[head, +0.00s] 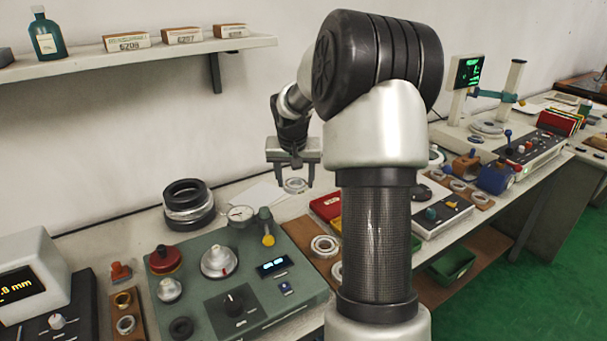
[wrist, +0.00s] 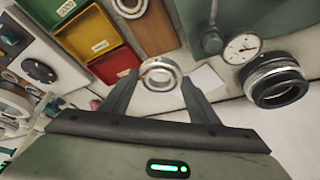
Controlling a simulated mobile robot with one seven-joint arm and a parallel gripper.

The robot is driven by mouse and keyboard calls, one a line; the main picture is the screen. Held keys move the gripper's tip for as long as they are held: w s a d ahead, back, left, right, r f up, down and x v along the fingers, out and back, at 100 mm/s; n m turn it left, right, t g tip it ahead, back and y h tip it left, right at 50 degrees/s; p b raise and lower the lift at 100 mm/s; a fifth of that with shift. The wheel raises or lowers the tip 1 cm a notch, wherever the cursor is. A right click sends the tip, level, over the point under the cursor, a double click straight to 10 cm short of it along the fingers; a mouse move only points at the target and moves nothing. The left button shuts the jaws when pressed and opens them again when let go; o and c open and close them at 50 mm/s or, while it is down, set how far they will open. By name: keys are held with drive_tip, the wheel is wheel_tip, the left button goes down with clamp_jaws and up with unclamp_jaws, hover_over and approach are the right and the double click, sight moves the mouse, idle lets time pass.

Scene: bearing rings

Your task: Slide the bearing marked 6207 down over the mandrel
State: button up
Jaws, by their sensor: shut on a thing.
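My gripper (head: 296,184) is shut on a silver bearing ring (head: 295,191), held in the air above the bench, behind the green test unit. In the wrist view the ring (wrist: 160,88) sits between the two fingertips, its bore open toward the camera. Its marking cannot be read. A silver stepped, cone-like part (head: 219,261), which looks like the mandrel, stands upright on the green unit (head: 265,312). The ring is above, behind and to the right of it in the head view, well apart from it. The mandrel is not clearly seen in the wrist view.
A dial gauge (head: 240,213), a yellow-tipped lever (head: 267,236) and a red-topped knob (head: 165,259) stand near the mandrel. A stack of dark rings (head: 188,205) is behind the unit. Another ring (head: 324,245) lies on a brown board to the right, by a red bin (head: 326,206).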

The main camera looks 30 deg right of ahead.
drive_tip(key=a+r+n+y+p, duration=0.1)
drive_tip(key=a+n+p, duration=0.4)
drive_tip(key=a, duration=0.7)
drive_tip(key=n+t+y+p, duration=0.1)
drive_tip(key=n+y, duration=0.1)
drive_tip(key=n, duration=0.1)
hover_over(216, 249)
drive_tip(key=shift+s+f, duration=0.2)
drive_tip(key=shift+f, duration=1.25)
drive_tip(key=shift+s+f, duration=0.2)
drive_tip(key=shift+f, duration=1.25)
drive_tip(key=shift+f+b, duration=0.35)
drive_tip(key=shift+f, duration=0.05)
drive_tip(key=shift+f+b, duration=0.55)
drive_tip(key=shift+f, duration=0.1)
drive_tip(key=shift+f+b, duration=0.3)
drive_tip(key=shift+f+b, duration=0.35)
